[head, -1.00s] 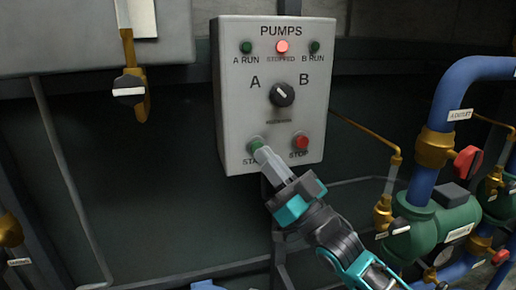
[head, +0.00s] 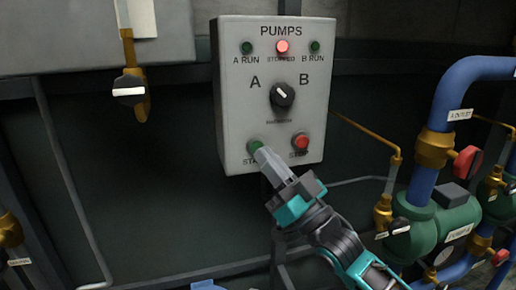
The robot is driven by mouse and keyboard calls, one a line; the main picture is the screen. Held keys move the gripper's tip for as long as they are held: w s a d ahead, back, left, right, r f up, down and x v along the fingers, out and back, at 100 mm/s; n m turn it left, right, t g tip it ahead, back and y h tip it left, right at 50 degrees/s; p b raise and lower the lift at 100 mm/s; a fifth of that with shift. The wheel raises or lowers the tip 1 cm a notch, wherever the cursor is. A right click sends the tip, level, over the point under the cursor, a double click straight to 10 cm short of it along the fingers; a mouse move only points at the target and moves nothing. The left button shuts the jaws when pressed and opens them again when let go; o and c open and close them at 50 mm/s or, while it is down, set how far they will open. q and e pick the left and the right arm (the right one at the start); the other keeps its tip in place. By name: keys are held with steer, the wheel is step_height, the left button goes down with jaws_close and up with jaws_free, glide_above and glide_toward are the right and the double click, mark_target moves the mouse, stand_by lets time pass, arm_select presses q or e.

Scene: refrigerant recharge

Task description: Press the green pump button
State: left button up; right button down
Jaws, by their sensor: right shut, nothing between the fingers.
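The grey PUMPS box (head: 235,105) hangs on the wall in the middle of the head view. The green start button (head: 254,146) sits at its lower left, its label partly covered by my gripper. My right gripper (head: 261,153) is shut and empty, its fingertips right at the green button's lower edge. I cannot tell whether they touch it. The red stop button (head: 301,142) is just right of the fingers. The red STOPPED lamp (head: 282,46) is lit; the A RUN lamp (head: 247,48) and B RUN lamp (head: 315,47) look dark green. My left gripper is not in view.
A black selector knob (head: 282,95) sits mid-panel, its pointer turned toward A. Blue pipes (head: 452,95), a red valve handle (head: 467,162) and a green pump (head: 455,222) stand at the right. A brass valve with a black knob (head: 129,91) hangs at the left.

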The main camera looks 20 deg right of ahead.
steer(key=shift+w, duration=0.1)
steer(key=shift+w, duration=0.3)
steer(key=shift+w, duration=0.5)
stand_by(0.8)
steer(key=shift+s, duration=0.15)
steer(key=shift+s+p, duration=0.3)
steer(key=shift+s, duration=0.45)
